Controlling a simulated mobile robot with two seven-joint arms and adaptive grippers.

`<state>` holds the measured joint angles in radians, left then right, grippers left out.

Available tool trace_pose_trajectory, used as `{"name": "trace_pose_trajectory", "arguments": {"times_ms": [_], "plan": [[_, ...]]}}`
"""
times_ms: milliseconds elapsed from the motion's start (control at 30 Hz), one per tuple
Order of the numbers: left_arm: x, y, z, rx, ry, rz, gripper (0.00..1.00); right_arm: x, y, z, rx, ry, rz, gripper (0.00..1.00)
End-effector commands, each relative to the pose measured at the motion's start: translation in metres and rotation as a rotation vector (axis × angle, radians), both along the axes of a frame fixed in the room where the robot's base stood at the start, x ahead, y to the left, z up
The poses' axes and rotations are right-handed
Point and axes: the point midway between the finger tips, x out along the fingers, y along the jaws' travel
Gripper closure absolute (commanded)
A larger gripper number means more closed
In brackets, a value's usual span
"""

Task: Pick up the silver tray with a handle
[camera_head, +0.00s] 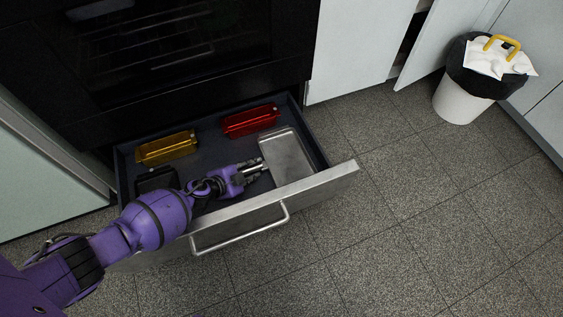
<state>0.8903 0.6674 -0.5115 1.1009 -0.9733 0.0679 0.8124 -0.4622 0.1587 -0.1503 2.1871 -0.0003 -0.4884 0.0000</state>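The silver tray (287,157) lies in the right part of an open drawer under the oven. It is a rectangular metal pan, and its handle points left toward my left gripper. My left gripper (253,171) reaches into the drawer from the left, with its fingertips at the tray's left side, around or right beside the handle. The fingers are small in this view, and I cannot tell whether they are closed on the handle. My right gripper is not in view.
The open drawer (335,181) has a front bar handle (240,232). It also holds a yellow tray (167,148), a red tray (250,121) and a dark tray (156,180). A white bin (462,100) stands at the upper right. The tiled floor (430,220) is clear.

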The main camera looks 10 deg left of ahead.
Motion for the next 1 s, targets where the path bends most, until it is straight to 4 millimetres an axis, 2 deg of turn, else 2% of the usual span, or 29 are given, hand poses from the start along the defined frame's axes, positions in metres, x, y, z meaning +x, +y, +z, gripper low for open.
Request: {"name": "trace_pose_trajectory", "arguments": {"times_ms": [200,400,833,1000], "plan": [[0.0005,-0.0005,0.0003,-0.001,0.0,0.001,0.73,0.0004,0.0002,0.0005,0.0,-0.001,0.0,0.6],[0.0003,-0.0005,0.0003,-0.001,0.0,0.001,0.99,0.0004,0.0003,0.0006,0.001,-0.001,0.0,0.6],[0.0007,-0.0007,0.0015,-0.001,-0.001,0.001,1.0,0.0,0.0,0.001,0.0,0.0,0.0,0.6],[0.0007,-0.0008,0.0092,-0.002,-0.001,0.0,1.0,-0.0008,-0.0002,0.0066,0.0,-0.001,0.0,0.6]]}}
